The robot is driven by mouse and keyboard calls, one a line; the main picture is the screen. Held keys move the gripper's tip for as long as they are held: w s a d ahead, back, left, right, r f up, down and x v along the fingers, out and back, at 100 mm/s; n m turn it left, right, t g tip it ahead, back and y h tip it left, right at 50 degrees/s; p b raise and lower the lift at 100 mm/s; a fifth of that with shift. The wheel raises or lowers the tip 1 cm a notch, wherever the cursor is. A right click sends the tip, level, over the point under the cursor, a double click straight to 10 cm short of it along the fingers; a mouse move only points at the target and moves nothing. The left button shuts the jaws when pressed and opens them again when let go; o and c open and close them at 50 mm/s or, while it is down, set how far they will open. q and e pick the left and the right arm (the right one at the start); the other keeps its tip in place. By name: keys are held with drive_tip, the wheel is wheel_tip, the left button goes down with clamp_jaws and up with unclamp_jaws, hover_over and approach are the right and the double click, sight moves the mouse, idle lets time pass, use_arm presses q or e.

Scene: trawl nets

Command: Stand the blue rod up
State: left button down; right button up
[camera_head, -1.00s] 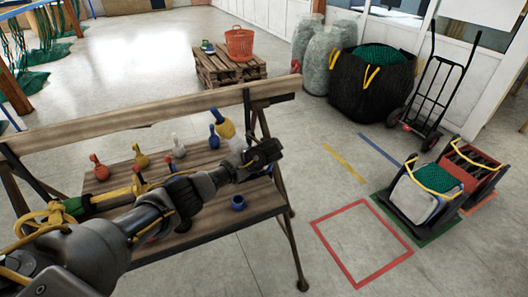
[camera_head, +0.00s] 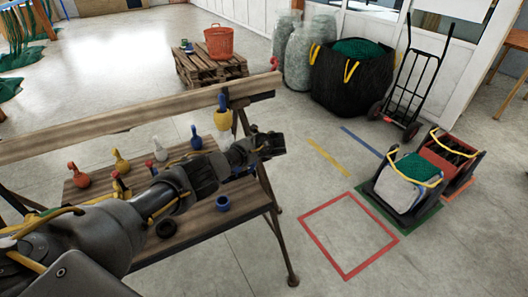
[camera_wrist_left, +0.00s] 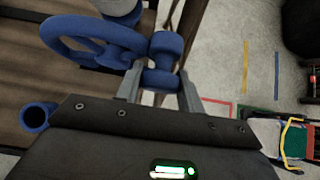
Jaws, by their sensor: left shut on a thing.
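My left gripper (camera_wrist_left: 160,92) is shut on a blue rod (camera_wrist_left: 163,62), a short piece with thick rounded ends, seen between the fingers in the left wrist view. A blue ring (camera_wrist_left: 75,40) lies close beside it there; I cannot tell whether they are joined. In the head view my left gripper (camera_head: 268,145) is at the right end of the wooden bench, above floor and bench edge, and the rod cannot be made out. A blue cup (camera_head: 222,203) sits on the lower bench board (camera_head: 200,222); it also shows in the wrist view (camera_wrist_left: 37,116). My right gripper is out of view.
Red (camera_head: 80,176), yellow (camera_head: 120,160), white (camera_head: 160,148) and blue (camera_head: 196,138) knobbed pieces stand on the bench. A raised beam (camera_head: 130,121) runs behind them. A red floor square (camera_head: 348,235) is empty. Crates (camera_head: 402,190) and a black bag (camera_head: 345,90) stand at right.

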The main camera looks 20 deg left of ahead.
use_arm(q)
drive_tip(key=shift+w+d, duration=0.1)
drive_tip(key=shift+w, duration=0.05)
idle(0.3)
drive_tip(key=c, duration=0.9)
unclamp_jaws()
drive_tip(key=shift+f, duration=0.15)
drive_tip(key=shift+s+d+r, duration=0.2)
drive_tip(key=shift+d+r, duration=0.1)
drive_tip(key=shift+r, duration=0.05)
drive_tip(key=v, duration=0.9)
drive_tip(key=shift+s+d+r, duration=0.1)
drive_tip(key=shift+d+r, duration=0.2)
